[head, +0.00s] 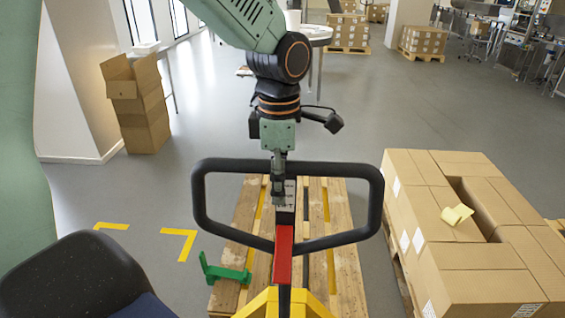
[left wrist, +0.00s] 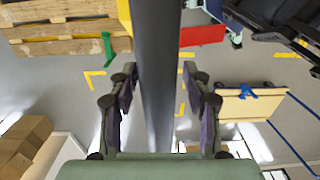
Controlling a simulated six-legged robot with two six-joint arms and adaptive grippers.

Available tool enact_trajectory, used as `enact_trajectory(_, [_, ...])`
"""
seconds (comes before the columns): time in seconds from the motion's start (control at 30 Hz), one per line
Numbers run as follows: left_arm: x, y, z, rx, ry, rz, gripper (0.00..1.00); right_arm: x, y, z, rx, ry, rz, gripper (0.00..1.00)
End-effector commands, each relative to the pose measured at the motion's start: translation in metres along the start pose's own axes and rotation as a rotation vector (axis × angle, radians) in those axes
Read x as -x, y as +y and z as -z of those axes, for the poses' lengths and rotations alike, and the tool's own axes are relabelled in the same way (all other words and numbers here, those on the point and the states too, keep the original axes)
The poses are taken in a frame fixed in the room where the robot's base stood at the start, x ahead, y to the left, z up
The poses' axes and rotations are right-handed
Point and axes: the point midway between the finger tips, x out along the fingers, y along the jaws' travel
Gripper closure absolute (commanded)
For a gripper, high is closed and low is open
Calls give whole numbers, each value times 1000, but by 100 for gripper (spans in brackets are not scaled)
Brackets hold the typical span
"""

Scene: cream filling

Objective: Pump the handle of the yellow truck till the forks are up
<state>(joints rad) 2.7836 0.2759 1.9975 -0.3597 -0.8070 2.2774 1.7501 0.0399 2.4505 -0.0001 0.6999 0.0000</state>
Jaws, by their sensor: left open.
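The yellow truck (head: 262,303) is at the bottom of the head view. Its black loop handle (head: 374,200) stands up in front of me, with a red part (head: 283,255) below the loop. My left gripper (head: 278,188) points down at the middle of the handle's top bar. In the left wrist view a dark bar (left wrist: 158,60) runs between the two fingers of the left gripper (left wrist: 165,92), which are apart on either side of it. Yellow strips show between the slats of the wooden pallet (head: 345,255); how high the forks stand cannot be told. My right gripper is not in view.
Stacked cardboard boxes (head: 470,285) stand close on the right. A green bracket-like piece (head: 225,272) is beside the truck on the left. An open carton (head: 140,105) stands by the left wall. Yellow floor marks (head: 178,240) lie on the left. The grey floor behind is mostly clear.

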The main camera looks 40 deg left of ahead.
Motion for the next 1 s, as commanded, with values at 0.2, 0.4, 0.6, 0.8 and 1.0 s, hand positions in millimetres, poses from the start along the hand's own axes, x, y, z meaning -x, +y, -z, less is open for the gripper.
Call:
enact_trajectory(0.2, [-25, 0, -1, 0, 1, 1, 51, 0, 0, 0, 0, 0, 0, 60])
enact_trajectory(0.4, [-32, 0, -2, -1, 0, -1, 51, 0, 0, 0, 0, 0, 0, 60])
enact_trajectory(0.6, [-32, 0, -4, -2, 0, -1, 51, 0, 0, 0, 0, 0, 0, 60])
enact_trajectory(0.8, [-32, 0, -4, -1, 0, -1, 68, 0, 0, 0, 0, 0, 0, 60])
enact_trajectory(1.0, [-32, 0, -4, -1, 0, -1, 85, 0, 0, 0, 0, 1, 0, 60])
